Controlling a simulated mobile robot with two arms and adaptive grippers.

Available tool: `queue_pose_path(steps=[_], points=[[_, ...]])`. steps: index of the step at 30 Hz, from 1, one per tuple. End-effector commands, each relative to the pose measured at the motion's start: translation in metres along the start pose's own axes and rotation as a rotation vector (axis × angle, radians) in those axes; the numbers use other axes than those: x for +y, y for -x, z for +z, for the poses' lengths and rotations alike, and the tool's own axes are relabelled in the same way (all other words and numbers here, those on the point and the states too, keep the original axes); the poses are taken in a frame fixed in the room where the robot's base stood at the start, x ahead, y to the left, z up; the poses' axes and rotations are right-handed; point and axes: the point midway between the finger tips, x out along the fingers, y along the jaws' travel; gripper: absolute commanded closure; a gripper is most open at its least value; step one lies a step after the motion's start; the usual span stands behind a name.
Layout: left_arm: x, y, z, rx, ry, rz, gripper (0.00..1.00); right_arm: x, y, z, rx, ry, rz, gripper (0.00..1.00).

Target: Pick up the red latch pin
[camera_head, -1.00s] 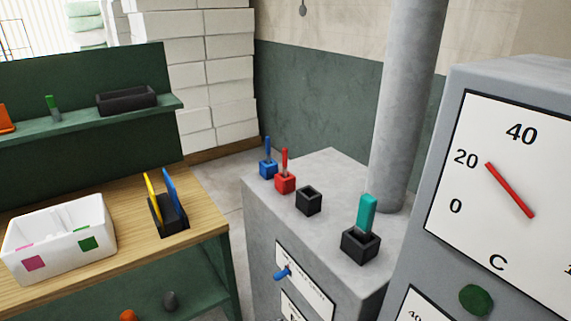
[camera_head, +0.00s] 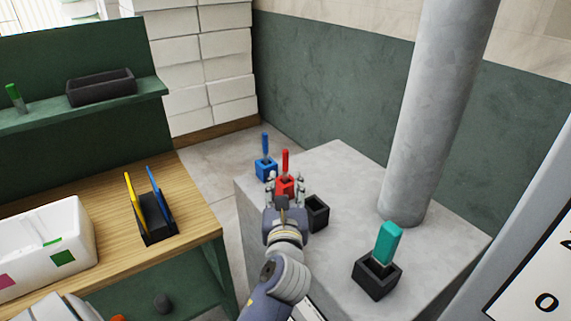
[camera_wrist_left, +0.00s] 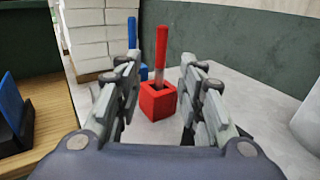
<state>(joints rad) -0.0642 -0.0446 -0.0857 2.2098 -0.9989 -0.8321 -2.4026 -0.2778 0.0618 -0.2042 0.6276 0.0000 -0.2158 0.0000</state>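The red latch pin (camera_head: 285,160) stands upright in a red square holder (camera_head: 287,187) on the grey cabinet top. In the left wrist view the pin (camera_wrist_left: 161,50) rises from the holder's hole (camera_wrist_left: 158,102), centred between my fingers. My left gripper (camera_head: 285,182) is open, with one finger on each side of the pin and holder in the picture. In the wrist view a clear gap shows between each finger (camera_wrist_left: 160,75) and the pin. The fingers partly cover the red holder in the head view. My right gripper is not in view.
A blue pin in a blue holder (camera_head: 265,168) stands close behind, to the left. An empty black holder (camera_head: 318,213) is just right of my gripper. A teal-handled piece (camera_head: 386,245) sits in a black holder. A thick grey column (camera_head: 435,120) rises behind.

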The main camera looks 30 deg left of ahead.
Motion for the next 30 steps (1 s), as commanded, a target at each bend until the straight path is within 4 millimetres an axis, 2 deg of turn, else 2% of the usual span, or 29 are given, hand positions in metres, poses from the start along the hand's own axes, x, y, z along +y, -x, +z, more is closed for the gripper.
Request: queue_pose_path(steps=[3, 6, 9, 12, 16, 23, 30], points=[[0.000, -0.020, 0.003, -0.001, -0.002, 0.002, 0.64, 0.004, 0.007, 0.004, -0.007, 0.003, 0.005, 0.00], [0.000, -0.036, 0.003, 0.000, -0.001, 0.001, 0.64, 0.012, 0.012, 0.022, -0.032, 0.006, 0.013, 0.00], [0.000, -0.046, 0.002, 0.001, 0.000, 0.000, 0.64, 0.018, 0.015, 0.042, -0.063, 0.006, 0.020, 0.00], [0.000, -0.051, 0.002, 0.001, 0.002, 0.001, 0.64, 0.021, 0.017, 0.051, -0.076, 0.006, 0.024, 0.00], [-0.001, -0.065, 0.004, 0.003, 0.003, 0.001, 0.64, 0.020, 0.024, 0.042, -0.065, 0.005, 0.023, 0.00], [-0.001, -0.095, 0.004, 0.002, 0.003, 0.000, 0.64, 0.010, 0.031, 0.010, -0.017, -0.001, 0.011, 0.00], [-0.001, -0.102, 0.002, 0.002, 0.003, -0.001, 0.64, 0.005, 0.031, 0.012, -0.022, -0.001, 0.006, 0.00]])
